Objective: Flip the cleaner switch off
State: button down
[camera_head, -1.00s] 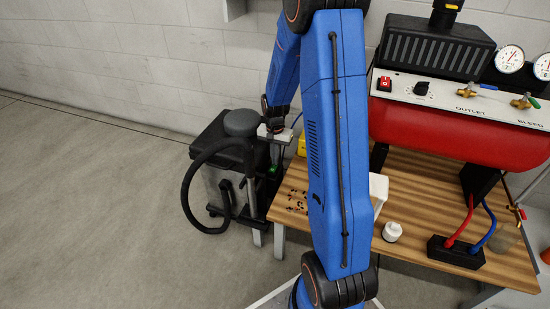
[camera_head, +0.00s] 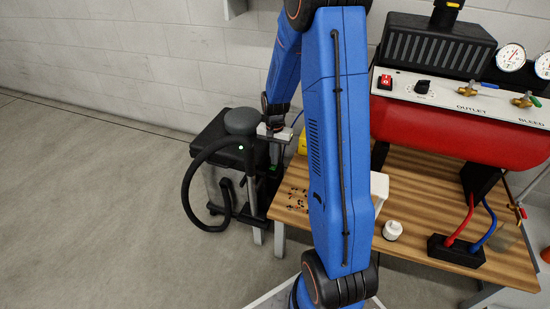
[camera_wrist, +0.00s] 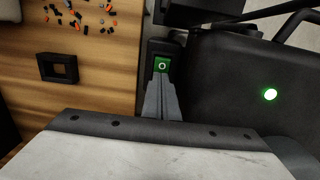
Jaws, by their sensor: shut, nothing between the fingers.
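The cleaner (camera_head: 208,155) is a dark box with a grey round top and a black hose, standing left of the bench in the head view. A small green light glows on it, and the same light (camera_wrist: 270,94) is bright in the wrist view. The green cleaner switch (camera_wrist: 162,64), with a white ring mark, sits in a black housing. My gripper (camera_wrist: 161,80) is shut and empty, its fingertips right at the lower edge of the switch. I cannot tell whether they touch it. In the head view the fingertips are too small and partly hidden to make out.
The wooden bench (camera_head: 410,255) stands to the right, with a white-capped jar (camera_head: 392,230) and a black block with red and blue hoses (camera_head: 455,251). A red compressor tank (camera_head: 450,135) is behind. Small scattered pieces (camera_wrist: 80,15) lie on the wood. Floor at left is clear.

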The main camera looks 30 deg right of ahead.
notch_tip(320, 180, up, 14)
jog(key=w+d, duration=0.1)
jog(key=d, duration=0.1)
jog(key=shift+w, duration=0.25)
dwell(0.4)
jog(key=shift+f, duration=0.15)
